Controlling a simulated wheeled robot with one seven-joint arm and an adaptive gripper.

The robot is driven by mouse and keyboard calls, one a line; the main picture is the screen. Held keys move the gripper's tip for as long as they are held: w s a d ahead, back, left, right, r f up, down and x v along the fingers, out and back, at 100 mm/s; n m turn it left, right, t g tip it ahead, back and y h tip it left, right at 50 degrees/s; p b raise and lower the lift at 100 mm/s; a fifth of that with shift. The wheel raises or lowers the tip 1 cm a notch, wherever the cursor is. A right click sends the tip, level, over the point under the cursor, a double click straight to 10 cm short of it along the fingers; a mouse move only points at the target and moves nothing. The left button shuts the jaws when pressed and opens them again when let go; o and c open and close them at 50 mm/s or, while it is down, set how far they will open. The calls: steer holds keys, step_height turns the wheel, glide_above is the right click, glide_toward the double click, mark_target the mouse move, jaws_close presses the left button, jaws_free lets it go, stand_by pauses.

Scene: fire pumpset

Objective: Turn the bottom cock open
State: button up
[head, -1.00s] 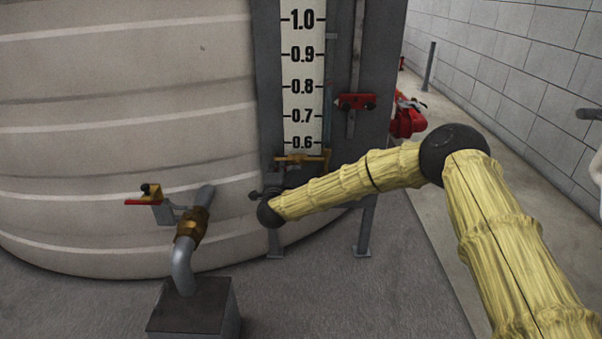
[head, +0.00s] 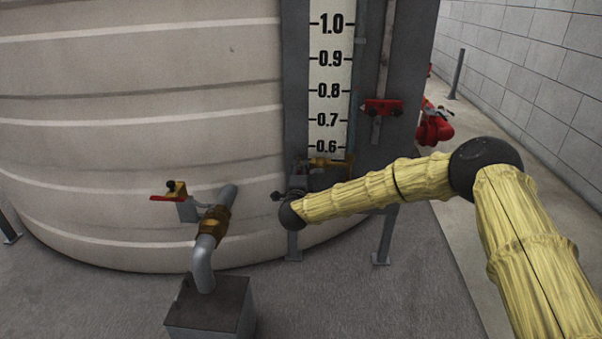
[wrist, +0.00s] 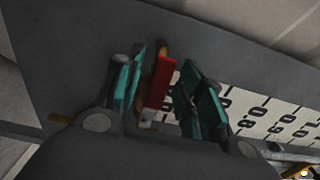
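The bottom cock is at the foot of the white level scale, where a brass fitting (head: 328,162) shows in the head view. In the wrist view its red handle (wrist: 158,84) stands between my fingers, with brass at its end. My gripper (wrist: 164,62) is open around the handle, its teal-padded fingers on either side. A narrow gap shows on each side; whether either pad touches is hard to tell. In the head view my gripper (head: 287,194) is small, dark and partly hidden by my wrist, just below the brass fitting.
The scale (head: 328,85) is on a grey panel in front of a large ribbed tank (head: 130,110). A red clamp-like part (head: 382,107) sits higher right. Open floor lies right.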

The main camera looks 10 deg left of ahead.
steer(key=shift+s, duration=0.1)
steer(key=s+d, duration=0.1)
steer(key=s, duration=1)
steer(key=shift+s, duration=0.4)
steer(key=s+d+f+n+g+y, duration=0.1)
steer(key=s+d+f+n+g, duration=0.35)
steer(key=s+f, duration=0.7)
steer(key=s+d+f+n+g+y, duration=0.1)
steer(key=s+d+f+n+g, duration=0.45)
steer(key=f, duration=0.95)
steer(key=s+d+f+n+g+h, duration=0.1)
steer(key=s+d+f+n+g, duration=0.15)
steer(key=s+d, duration=0.6)
steer(key=s+d+f+n+g+h, duration=0.15)
steer(key=s+d+f, duration=0.35)
steer(key=s, duration=0.6)
steer(key=s+d+f+n+g, duration=0.2)
steer(key=s+d, duration=0.6)
steer(key=s, duration=0.2)
steer(key=s+d+r+g+h, duration=0.1)
steer(key=s+d+r+g, duration=0.1)
steer(key=s+d, duration=0.5)
step_height(320, 180, up, 36)
steer(key=a+p, duration=0.1)
steer(key=p, duration=3.5)
steer(key=shift+s+a+f+n+p, duration=0.15)
steer(key=shift+s+f+n+p, duration=0.15)
steer(key=shift+s+n, duration=0.1)
